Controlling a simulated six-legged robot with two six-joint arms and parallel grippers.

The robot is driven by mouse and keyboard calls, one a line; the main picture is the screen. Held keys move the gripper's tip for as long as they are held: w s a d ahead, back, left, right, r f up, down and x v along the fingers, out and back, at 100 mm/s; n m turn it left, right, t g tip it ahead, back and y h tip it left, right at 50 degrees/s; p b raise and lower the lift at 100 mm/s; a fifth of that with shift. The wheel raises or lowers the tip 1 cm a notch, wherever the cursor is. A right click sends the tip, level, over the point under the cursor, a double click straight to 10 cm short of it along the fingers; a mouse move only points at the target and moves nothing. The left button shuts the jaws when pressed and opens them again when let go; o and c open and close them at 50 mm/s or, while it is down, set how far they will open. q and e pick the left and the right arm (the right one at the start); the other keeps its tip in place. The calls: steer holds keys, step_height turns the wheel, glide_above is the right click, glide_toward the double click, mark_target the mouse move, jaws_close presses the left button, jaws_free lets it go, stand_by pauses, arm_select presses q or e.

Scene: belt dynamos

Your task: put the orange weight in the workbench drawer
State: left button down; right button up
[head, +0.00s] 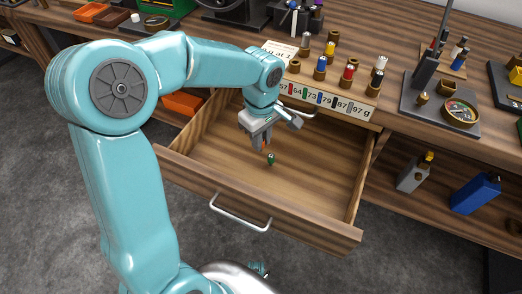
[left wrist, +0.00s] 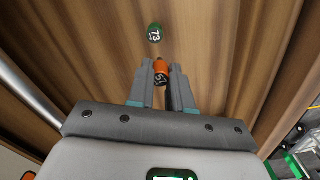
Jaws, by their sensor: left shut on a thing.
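My left gripper (head: 262,147) reaches down into the open workbench drawer (head: 215,180). It is shut on the orange weight (left wrist: 161,73), a small cylinder with a dark, numbered end that shows between the fingertips in the left wrist view. In the head view only a sliver of orange shows by the fingers. Whether the orange weight touches the drawer floor I cannot tell. A green weight (left wrist: 154,33), marked 73, is in the drawer just beyond the fingertips; it also shows in the head view (head: 270,159). My right gripper is not in view.
Several weights stand behind a number strip (head: 328,99) on the bench above the drawer. A dial gauge stand (head: 459,113) is to the right. Most of the drawer floor is clear.

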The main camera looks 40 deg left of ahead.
arm_select(q)
step_height(320, 180, down, 5)
steer(key=shift+r+b, duration=0.15)
steer(key=shift+b, duration=0.25)
steer(key=shift+f, duration=0.25)
steer(key=c, duration=1)
jaws_free()
steer(key=shift+r, duration=0.1)
steer(key=shift+c, duration=0.2)
